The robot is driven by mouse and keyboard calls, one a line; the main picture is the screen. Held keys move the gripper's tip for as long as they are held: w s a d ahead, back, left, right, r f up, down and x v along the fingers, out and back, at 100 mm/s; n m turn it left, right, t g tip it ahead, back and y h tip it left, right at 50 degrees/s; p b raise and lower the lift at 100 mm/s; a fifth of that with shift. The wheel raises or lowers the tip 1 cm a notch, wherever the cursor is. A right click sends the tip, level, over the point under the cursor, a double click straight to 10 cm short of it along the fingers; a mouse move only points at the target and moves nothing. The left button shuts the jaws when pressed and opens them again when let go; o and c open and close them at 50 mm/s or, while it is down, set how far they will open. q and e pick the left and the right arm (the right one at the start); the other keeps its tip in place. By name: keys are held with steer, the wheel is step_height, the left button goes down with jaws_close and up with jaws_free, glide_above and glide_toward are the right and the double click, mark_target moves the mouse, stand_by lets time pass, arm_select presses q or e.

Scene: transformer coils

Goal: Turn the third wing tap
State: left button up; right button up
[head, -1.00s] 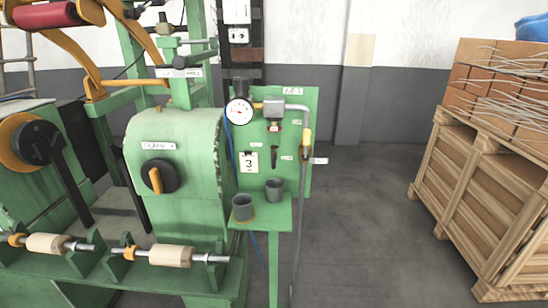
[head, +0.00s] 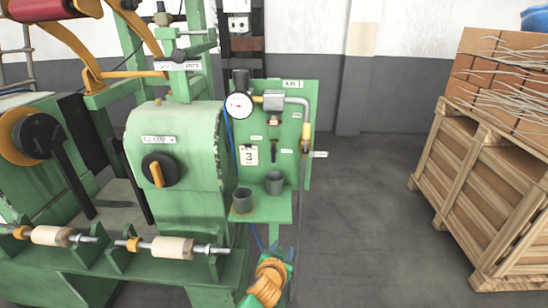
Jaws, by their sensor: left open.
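A green panel (head: 297,180) in the middle of the head view carries a card with a 3 (head: 249,155). A small dark upright handle (head: 273,150) sits on it below a grey fitting (head: 274,101) with a red part under it. A yellow-orange piece (head: 306,136) is on the pipe at the panel's right. I cannot tell which of these is the wing tap. My left gripper (head: 280,252) shows at the bottom, below the panel's shelf and apart from these fittings. It is open; its fingers are small in the picture. My right gripper is not in view.
A white gauge (head: 239,105) is at the panel's upper left. A green machine with a black and orange knob (head: 159,170) is at left. A wooden crate (head: 455,185) is at right; the floor between is clear.

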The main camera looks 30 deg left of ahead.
arm_select(q)
steer(key=w+a+r+n+t+y, duration=0.2)
steer(key=w+a+r, duration=0.1)
steer(key=r, duration=0.8)
steer(key=n+t+y, duration=0.2)
steer(key=n+y, duration=0.1)
glide_toward(273, 154)
steer(key=x, duration=0.2)
steer(key=p+x, duration=0.1)
steer(key=x, duration=0.5)
steer(key=shift+w+a, duration=0.2)
steer(key=shift+w, duration=0.15)
steer(key=shift+w+a, duration=0.2)
steer(key=shift+w, duration=0.05)
jaws_close()
